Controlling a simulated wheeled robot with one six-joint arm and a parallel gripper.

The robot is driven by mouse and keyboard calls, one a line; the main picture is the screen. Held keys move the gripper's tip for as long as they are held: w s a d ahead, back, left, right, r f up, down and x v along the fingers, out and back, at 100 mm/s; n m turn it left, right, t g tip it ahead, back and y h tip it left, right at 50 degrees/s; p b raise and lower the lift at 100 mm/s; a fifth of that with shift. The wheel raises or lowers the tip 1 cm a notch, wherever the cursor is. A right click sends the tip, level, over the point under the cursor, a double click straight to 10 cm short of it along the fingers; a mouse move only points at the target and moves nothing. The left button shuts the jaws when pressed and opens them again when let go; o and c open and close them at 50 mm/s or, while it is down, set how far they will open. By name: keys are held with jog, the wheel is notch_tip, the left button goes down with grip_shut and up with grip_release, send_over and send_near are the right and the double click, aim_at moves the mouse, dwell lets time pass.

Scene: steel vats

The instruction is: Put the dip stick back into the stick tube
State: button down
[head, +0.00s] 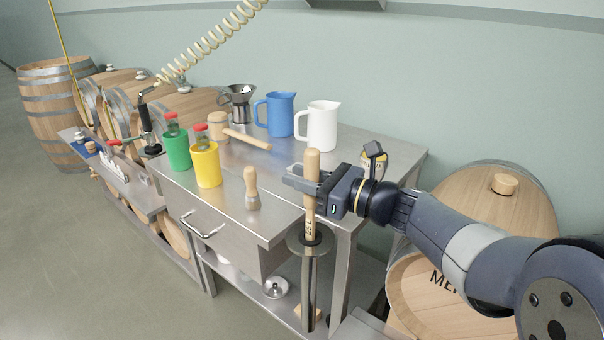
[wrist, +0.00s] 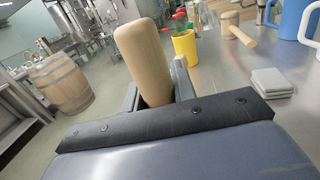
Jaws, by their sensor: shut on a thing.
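The dip stick (head: 311,164) is a pale wooden rod with dark marks low on its shaft. My gripper (head: 303,183) is shut on it below its rounded top and holds it about upright. In the wrist view the stick's thick top (wrist: 143,60) stands between the two fingers (wrist: 156,92). The stick tube (head: 309,275) is a grey metal tube with a wide round collar, at the table's front right corner. The stick's marked lower part meets the collar and appears to enter its opening. How deep it sits inside the tube is hidden.
The steel table (head: 275,195) carries a wooden-handled brush (head: 251,190), yellow cup (head: 207,165), green cup (head: 176,150), mallet (head: 246,140), blue jug (head: 281,115) and white jug (head: 322,125). Pale square pads (wrist: 272,82) lie on the table in the wrist view. Barrels (head: 500,200) stand at right.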

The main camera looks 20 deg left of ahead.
notch_tip(320, 180, down, 4)
jog(key=shift+r+b, duration=0.25)
jog(key=shift+b, duration=0.8)
jog(key=c, duration=1.1)
grip_release()
jog(key=shift+d, duration=0.1)
jog(key=p+v, duration=0.1)
jog(key=v, duration=0.9)
jog(key=shift+d, duration=0.35)
jog(key=shift+a, duration=0.15)
